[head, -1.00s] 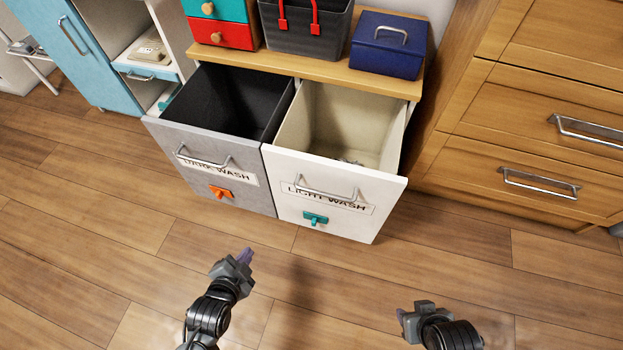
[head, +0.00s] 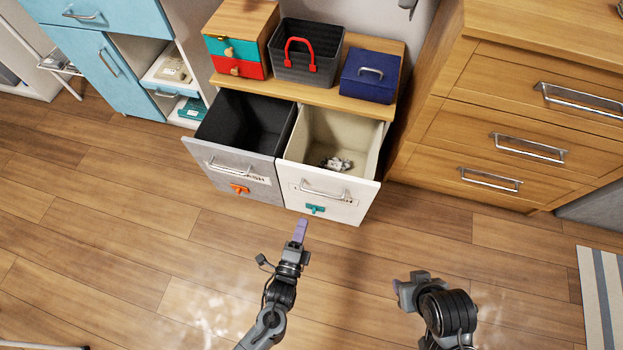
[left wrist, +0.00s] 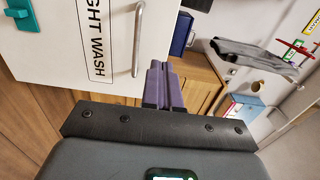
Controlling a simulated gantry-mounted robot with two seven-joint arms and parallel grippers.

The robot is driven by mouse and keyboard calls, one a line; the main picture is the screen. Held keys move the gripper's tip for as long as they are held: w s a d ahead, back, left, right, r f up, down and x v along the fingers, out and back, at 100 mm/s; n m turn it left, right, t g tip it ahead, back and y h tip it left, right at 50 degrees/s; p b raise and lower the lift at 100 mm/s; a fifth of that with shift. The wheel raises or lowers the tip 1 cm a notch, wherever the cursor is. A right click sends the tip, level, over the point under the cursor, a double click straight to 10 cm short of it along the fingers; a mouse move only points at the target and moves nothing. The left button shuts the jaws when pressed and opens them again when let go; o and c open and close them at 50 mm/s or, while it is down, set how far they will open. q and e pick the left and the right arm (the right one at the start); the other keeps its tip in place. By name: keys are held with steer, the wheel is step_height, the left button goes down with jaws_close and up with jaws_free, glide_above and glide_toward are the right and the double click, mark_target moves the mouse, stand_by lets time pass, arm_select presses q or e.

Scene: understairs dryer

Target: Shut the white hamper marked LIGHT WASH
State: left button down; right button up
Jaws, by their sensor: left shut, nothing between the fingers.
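The white hamper (head: 350,211) is pulled open, with its cream inside showing and some grey-white items (head: 336,163) lying in it. Its front has a silver bar handle (head: 323,191), a label partly covered by the handle, and a teal clip (head: 315,208). In the left wrist view the white front (left wrist: 55,70) shows the end of LIGHT WASH, upright along the picture. My left gripper (head: 300,229) is shut and empty, just in front of and below the hamper front; its purple fingers also show in the left wrist view (left wrist: 160,85). My right gripper (head: 402,287) is lower right, apart from it; its fingers are unclear.
The grey hamper (head: 212,172) beside it on the left is also open. A wooden top above carries a drawer box, a dark basket (head: 306,65) and a blue box (head: 370,78). Wooden drawers (head: 500,150) stand on the right. The floor in front is clear.

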mark_target(316, 176)
arm_select(q)
steer(key=b+x, duration=0.5)
steer(key=x, duration=0.7)
steer(key=shift+w+r, duration=0.15)
steer(key=shift+w, duration=0.3)
steer(key=shift+w+r, duration=0.1)
steer(key=shift+w, duration=0.5)
